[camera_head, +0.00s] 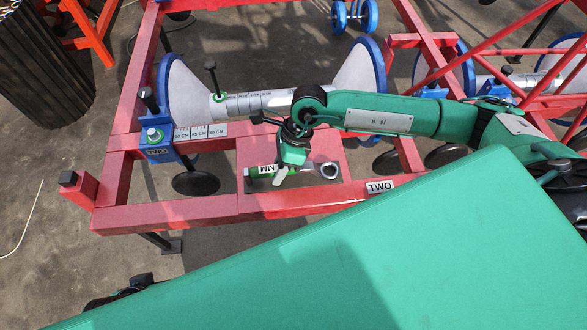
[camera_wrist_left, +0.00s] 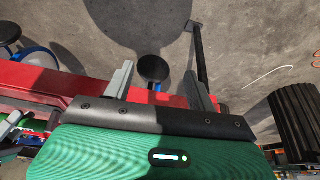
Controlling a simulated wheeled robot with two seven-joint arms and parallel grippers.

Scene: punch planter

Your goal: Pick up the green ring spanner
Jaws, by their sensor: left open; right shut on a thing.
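The green ring spanner (camera_head: 258,171) is in the head view, over a flat red plate (camera_head: 318,181) on the red frame. Its green handle with an MM label is at the left and its steel ring end at the right. My right gripper (camera_head: 282,172) comes down from above and is shut on the spanner's handle, partly hiding its middle. I cannot tell whether the spanner touches the plate. My left gripper (camera_wrist_left: 160,85) is open and empty in the left wrist view, above a red beam (camera_wrist_left: 165,98). I cannot make it out in the head view.
The red frame (camera_head: 190,212) carries a blue clamp block (camera_head: 160,141) and a grey roller with blue-rimmed cones (camera_head: 185,88) behind the spanner. A dark ribbed bin (camera_head: 40,65) stands at the left, also in the left wrist view (camera_wrist_left: 296,125). Bare floor lies at the lower left.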

